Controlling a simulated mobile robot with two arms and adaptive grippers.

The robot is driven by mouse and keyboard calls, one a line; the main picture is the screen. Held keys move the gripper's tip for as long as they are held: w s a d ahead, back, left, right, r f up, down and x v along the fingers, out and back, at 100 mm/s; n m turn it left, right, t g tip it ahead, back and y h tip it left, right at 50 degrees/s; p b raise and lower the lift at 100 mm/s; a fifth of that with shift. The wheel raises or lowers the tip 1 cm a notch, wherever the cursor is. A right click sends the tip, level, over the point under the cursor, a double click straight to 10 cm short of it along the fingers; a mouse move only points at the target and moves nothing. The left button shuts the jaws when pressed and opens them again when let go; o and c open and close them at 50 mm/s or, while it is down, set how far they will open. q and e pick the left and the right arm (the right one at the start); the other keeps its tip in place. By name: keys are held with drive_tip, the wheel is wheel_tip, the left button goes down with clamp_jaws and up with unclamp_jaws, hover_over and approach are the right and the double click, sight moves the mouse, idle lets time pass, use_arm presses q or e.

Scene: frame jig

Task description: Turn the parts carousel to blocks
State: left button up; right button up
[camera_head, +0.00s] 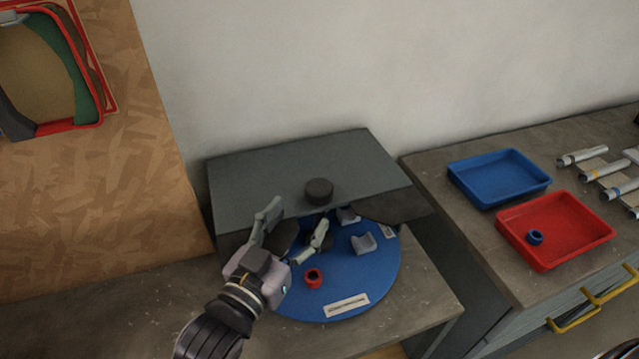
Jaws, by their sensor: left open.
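The parts carousel is a round blue turntable (378,274) on a grey bench, its back part under a dark grey cover (290,170) with a dark knob (319,191) on top. Grey saddle-shaped blocks (363,243) sit on its right and back parts. A red ring (313,278) lies near its middle front. A white label (347,305) is at the front edge, its text too small to read. My left gripper (292,232) is open over the left part of the turntable, its fingers pointing toward the cover. It hides what lies beneath it.
On the right counter (478,235) stand a blue tray (470,183) and a red tray (570,252) with a blue ring (535,237) in it. Several silver tubes (583,156) lie beyond. A wooden board (90,200) stands at the left. The bench left of my arm is clear.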

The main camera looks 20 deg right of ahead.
sight(313, 198)
use_arm(q)
drive_tip(key=p+x, duration=0.1)
drive_tip(key=x, duration=0.8)
drive_tip(key=shift+c, duration=0.3)
clamp_jaws()
idle(0.3)
